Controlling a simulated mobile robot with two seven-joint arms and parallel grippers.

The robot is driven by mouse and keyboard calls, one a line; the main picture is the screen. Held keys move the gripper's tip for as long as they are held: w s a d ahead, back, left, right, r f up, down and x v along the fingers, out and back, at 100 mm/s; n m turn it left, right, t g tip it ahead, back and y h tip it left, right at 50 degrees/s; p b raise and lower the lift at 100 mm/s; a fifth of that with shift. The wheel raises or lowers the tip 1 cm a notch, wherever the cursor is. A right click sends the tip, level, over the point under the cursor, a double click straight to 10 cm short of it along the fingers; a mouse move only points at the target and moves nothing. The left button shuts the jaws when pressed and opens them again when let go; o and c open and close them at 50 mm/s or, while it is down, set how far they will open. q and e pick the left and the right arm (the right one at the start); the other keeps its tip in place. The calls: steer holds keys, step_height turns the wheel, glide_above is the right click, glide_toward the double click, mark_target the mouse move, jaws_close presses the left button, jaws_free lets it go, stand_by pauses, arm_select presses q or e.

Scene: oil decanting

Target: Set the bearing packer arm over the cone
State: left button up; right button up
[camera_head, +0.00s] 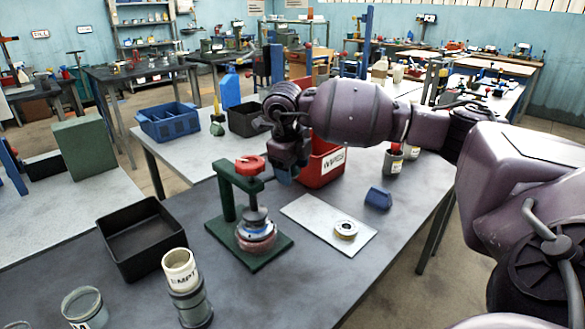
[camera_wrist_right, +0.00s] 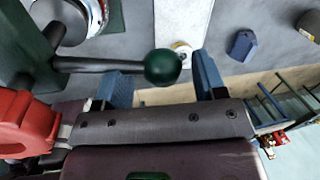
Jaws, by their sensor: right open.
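The bearing packer, a green stand (camera_head: 228,200) with a red knob (camera_head: 250,165) on top, stands on the grey table in the head view. Its dark spindle and cone (camera_head: 256,217) sit above a blue-white and reddish round stack (camera_head: 257,238) on the base plate. In the right wrist view a dark lever ends in a green ball (camera_wrist_right: 163,66). My right gripper (camera_wrist_right: 163,82) is open, its blue fingers on either side of that ball with gaps visible. In the head view the right gripper (camera_head: 284,172) is just right of the red knob. My left gripper is not in view.
A white board (camera_head: 310,215) with a brass ring (camera_head: 346,229) lies right of the packer, near a blue block (camera_head: 378,198). A black tray (camera_head: 142,238) and a cup (camera_head: 181,270) on a grey cylinder stand left. A red bin (camera_head: 325,165) is behind my wrist.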

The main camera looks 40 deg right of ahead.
arm_select(q)
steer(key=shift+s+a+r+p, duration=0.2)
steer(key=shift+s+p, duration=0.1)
steer(key=shift+p, duration=0.1)
arm_select(e)
step_height(320, 180, up, 10)
steer(key=a, duration=0.2)
steer(key=shift+s+r, duration=0.2)
steer(key=shift+s, duration=0.05)
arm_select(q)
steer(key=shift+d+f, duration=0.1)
arm_select(e)
steer(key=shift+f, duration=0.1)
